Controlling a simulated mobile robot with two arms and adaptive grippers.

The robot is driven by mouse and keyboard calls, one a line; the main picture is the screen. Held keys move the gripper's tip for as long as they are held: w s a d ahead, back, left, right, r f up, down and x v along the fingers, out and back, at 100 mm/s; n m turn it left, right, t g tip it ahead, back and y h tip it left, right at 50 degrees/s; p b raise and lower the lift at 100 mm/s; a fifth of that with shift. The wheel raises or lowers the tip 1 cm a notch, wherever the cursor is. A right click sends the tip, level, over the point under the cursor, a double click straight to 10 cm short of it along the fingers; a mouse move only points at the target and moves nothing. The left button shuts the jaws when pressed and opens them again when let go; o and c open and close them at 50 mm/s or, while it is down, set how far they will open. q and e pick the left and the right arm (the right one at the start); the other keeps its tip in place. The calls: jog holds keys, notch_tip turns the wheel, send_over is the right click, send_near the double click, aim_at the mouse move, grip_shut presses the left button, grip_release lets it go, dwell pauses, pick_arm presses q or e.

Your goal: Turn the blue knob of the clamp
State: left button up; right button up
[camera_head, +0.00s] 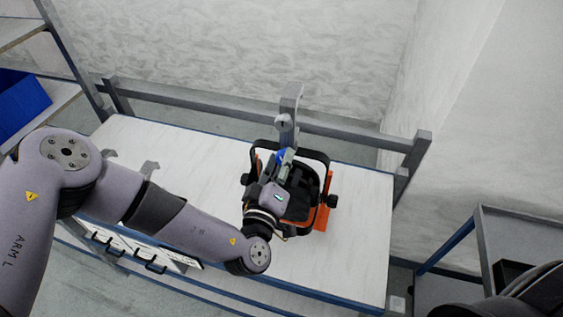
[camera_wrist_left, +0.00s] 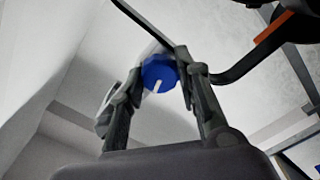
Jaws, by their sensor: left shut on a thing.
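The blue knob (camera_wrist_left: 159,73) has a white mark on its face and sits between the two fingers of my left gripper (camera_wrist_left: 163,65) in the left wrist view. The fingers are shut on its sides. In the head view my left gripper (camera_head: 283,161) reaches over the par can, and only a bit of the blue knob (camera_head: 281,155) shows past it. The grey clamp (camera_head: 290,103) stands up at the rail behind the table. The par can (camera_head: 325,202), black and orange with a black yoke, is partly hidden under my left arm. My right gripper is not in view.
A shelf with a blue bin (camera_head: 22,105) stands at left, and a grey cart (camera_head: 515,228) at right.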

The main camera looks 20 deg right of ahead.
pick_arm(q)
jog(key=shift+m, duration=0.6)
jog(key=o, duration=1.2)
jog(key=shift+d, duration=0.1)
jog(key=v, duration=0.7)
jog(key=shift+s+f, duration=0.1)
jog(key=shift+s, duration=0.1)
